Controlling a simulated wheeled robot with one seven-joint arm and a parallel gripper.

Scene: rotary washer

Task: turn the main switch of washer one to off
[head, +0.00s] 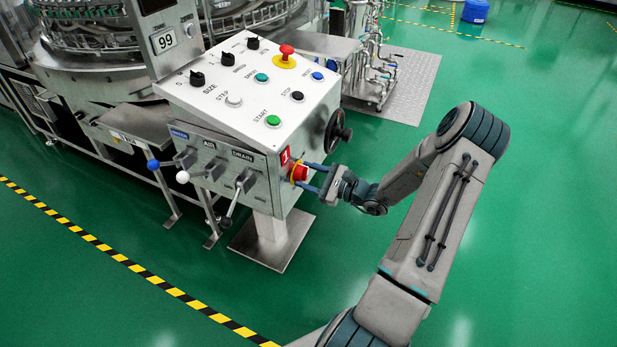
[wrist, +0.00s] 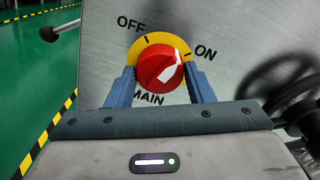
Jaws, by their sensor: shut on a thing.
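The main switch (head: 299,173) is a red knob on a yellow plate, on the right side of the control box. In the wrist view the red knob (wrist: 156,68) carries a white pointer that aims to the upper right, close to the ON mark. The OFF mark is at its upper left, and MAIN is printed below. My gripper (head: 312,180) reaches it from the right; in the wrist view its blue fingers (wrist: 161,77) stand on either side of the knob, shut on it.
A red numbered label (head: 285,157) sits beside the switch. A black handwheel (head: 337,132) sticks out of the same side face. Levers, including one with a white ball (head: 183,177), project from the front. The green floor (head: 520,200) at right is open.

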